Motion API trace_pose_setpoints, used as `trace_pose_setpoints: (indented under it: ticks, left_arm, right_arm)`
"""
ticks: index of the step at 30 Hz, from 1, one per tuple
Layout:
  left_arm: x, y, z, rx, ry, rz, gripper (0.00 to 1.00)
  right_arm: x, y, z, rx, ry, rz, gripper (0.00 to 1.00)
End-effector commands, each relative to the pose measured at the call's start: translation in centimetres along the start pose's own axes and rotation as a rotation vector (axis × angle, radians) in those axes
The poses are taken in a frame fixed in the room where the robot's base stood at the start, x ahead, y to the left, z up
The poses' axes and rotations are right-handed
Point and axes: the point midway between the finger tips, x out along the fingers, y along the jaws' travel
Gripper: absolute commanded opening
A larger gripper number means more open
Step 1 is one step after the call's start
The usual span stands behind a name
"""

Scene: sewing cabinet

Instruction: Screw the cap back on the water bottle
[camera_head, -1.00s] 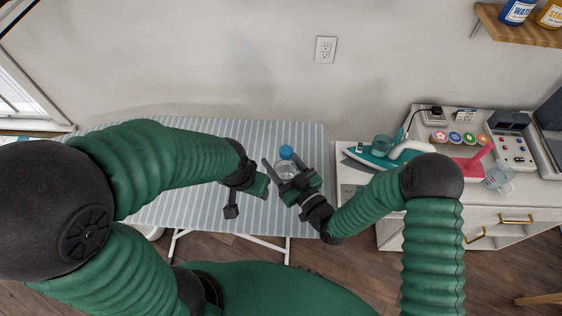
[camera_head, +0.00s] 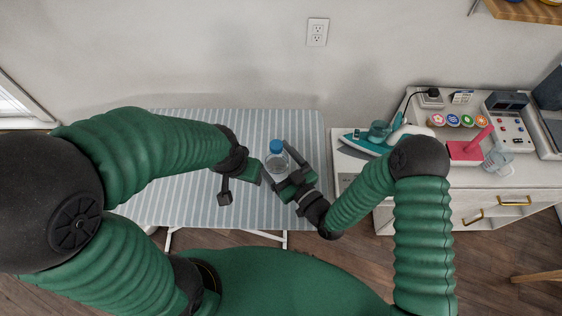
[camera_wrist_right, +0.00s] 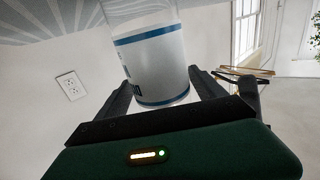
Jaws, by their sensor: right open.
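The water bottle (camera_head: 277,163) is clear, with a blue cap (camera_head: 277,146) at its top, and stands over the striped ironing board. I cannot tell whether the cap is screwed down. My right gripper (camera_head: 277,168) is open, with its fingers on either side of the bottle. In the right wrist view the bottle (camera_wrist_right: 155,62), with blue bands, is between and beyond the spread fingers (camera_wrist_right: 158,88); contact is not clear. My left gripper (camera_head: 246,183) is to the left of the bottle and apart from it. Its jaw state is hard to make out.
The striped ironing board (camera_head: 180,205) has free room left of the bottle. A white cabinet (camera_head: 520,187) at right holds a teal iron (camera_head: 372,142), a pink item (camera_head: 467,150), a clear cup (camera_head: 497,160) and several colourful round spools (camera_head: 452,120). A wall outlet (camera_head: 317,32) is behind.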

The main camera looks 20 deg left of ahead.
Motion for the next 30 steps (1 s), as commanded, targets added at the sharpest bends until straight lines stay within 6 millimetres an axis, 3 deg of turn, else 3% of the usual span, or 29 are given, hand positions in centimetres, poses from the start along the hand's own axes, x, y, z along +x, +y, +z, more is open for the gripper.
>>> trace_pose_setpoints:
  ticks: [15,21,30]
  left_arm:
    - [2.8,0.0,0.7,0.0,0.0,0.0,0.54]
    - [3.0,0.0,0.7,0.0,0.0,0.0,0.54]
    - [3.0,0.0,0.7,-0.001,0.0,0.0,0.54]
  right_arm:
    - [-10.4,0.2,0.3,0.001,0.0,0.003,0.79]
    - [-11.7,0.0,0.0,-0.001,0.002,0.0,0.79]
    - [-11.7,0.0,-0.1,0.0,0.002,0.0,0.79]
